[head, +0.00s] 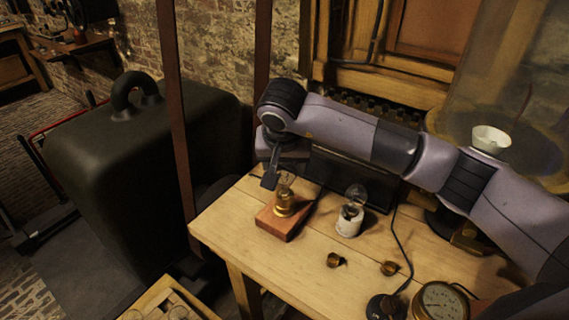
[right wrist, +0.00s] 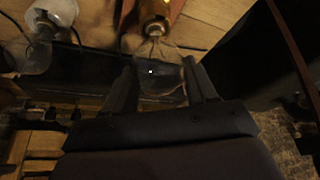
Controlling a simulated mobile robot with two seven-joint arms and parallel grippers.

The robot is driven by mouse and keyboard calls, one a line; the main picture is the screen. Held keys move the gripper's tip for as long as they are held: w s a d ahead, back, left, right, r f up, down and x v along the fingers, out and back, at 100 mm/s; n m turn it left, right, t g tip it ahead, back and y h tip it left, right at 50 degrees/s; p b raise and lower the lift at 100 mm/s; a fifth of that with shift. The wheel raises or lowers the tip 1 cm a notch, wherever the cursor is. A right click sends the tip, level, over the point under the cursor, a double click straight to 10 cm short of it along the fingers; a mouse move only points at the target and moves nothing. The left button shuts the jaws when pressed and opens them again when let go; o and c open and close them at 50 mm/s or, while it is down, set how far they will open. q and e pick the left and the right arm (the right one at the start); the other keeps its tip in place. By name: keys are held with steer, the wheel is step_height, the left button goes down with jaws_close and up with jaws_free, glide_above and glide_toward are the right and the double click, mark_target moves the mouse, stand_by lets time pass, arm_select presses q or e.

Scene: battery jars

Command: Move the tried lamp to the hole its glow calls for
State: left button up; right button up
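A clear glass lamp (head: 285,191) stands upright in a brass socket (head: 283,206) on a red-brown wooden block (head: 277,223) at the table's left end. I see no clear glow in it. My right gripper (head: 273,176) reaches down over this lamp. In the right wrist view, its two fingers (right wrist: 160,80) lie on either side of the bulb's glass (right wrist: 161,84); whether they touch it I cannot tell. A second clear lamp (head: 356,193) sits in a white holder (head: 349,220) to the right. My left gripper is not in view.
A round gauge (head: 442,301) and a black round device (head: 381,307) with a cable are at the front right. A dark panel stands behind. Open tabletop lies in front of the block.

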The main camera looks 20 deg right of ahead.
steer(key=shift+f+n+y+b, duration=0.1)
steer(key=shift+n+y+b, duration=0.4)
steer(key=shift+n, duration=0.6)
steer(key=n+y+b, duration=0.1)
steer(key=n, duration=0.2)
steer(key=shift+w+a, duration=0.1)
steer(key=shift+n, duration=0.7)
steer(key=shift+a, duration=0.1)
steer(key=shift+y, duration=0.3)
